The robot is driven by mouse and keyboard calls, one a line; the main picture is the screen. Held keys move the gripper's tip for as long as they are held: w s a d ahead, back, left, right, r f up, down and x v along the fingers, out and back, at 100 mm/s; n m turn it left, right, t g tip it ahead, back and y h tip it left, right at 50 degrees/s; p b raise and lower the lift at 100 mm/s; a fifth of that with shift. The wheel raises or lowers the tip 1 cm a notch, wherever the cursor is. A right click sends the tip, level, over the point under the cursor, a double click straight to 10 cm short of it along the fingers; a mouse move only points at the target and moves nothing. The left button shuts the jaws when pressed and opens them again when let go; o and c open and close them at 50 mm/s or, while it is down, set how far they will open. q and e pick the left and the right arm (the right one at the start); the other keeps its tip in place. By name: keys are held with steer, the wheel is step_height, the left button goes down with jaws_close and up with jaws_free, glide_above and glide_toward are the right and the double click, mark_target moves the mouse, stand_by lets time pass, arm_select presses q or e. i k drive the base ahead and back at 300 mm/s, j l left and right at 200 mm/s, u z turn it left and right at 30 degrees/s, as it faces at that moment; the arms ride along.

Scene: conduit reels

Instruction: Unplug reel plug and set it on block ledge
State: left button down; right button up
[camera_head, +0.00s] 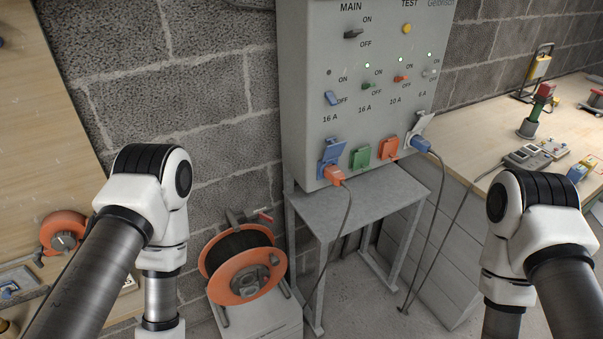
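An orange plug (335,175) sits in the blue-lidded socket (331,152) at the panel's lower left. Its grey cable drops past the metal stand toward the floor near the reel. The cable reel (243,266), with orange flanges and dark cable wound on it, stands on a pale grey block (268,326) at the bottom. The front of the block is cut off by the picture edge. Both my arms show only as upper links and elbows at the left and right. Both grippers are below the picture, out of view.
A wooden bench (490,138) with devices is at right. Another orange reel (64,231) is at left.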

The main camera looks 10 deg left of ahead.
mark_target(332, 172)
steer(key=i+l+u, duration=0.35)
steer(key=l, duration=1.5)
steer(key=l+u, duration=0.4)
steer(key=l, duration=1.5)
